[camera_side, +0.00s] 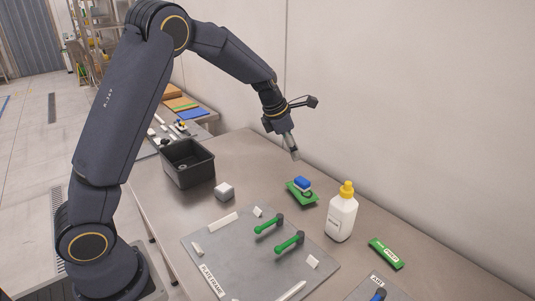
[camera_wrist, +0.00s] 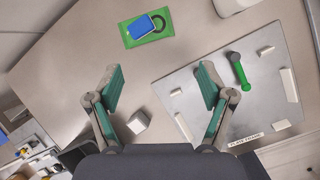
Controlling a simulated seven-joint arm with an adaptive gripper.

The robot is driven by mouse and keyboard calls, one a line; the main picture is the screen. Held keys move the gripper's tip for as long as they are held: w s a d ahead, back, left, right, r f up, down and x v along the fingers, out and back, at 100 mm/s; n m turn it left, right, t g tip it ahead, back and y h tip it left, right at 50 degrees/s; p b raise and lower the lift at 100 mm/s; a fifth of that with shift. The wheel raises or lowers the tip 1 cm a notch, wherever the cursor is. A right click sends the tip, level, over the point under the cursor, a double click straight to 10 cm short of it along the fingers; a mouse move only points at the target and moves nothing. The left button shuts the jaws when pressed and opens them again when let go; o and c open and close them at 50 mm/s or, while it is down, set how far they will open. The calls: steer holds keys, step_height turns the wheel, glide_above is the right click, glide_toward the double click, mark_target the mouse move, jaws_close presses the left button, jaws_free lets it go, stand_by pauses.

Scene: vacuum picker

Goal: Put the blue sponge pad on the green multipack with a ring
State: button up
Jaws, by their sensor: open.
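The blue sponge pad (camera_side: 302,183) rests on the green multipack (camera_side: 293,194), beyond the grey plate. In the wrist view the blue sponge pad (camera_wrist: 142,28) lies on the flat green multipack (camera_wrist: 128,39), near its middle. A dark ring (camera_wrist: 160,22) shows at the pad's right side on the pack; I cannot tell whether the pad overlaps it. My gripper (camera_side: 295,154) is above the table, clear of the pad and pack. In the wrist view my gripper (camera_wrist: 161,78) has its fingers wide apart with nothing between them.
A white bottle with a yellow cap (camera_side: 341,216) stands right of the multipack. A grey plate (camera_side: 235,255) carries green-handled parts (camera_side: 290,242) and white blocks. A black bin (camera_side: 187,162) and a small pale cube (camera_side: 224,191) are to the left. A green packet (camera_side: 386,253) lies at the right.

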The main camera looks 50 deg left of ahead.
steer(key=s+d+r+m, duration=0.5)
steer(key=s+r+m, duration=0.3)
steer(key=s+m, duration=0.1)
steer(key=s+d+r+m, duration=0.1)
steer(key=s+m, duration=0.9)
steer(key=s, duration=0.1)
steer(key=s+d+r+m, duration=0.1)
steer(key=s+d+m, duration=0.1)
steer(key=s+m, duration=0.9)
steer(key=shift+s+t+y, duration=0.2)
steer(key=shift+t+y, duration=0.2)
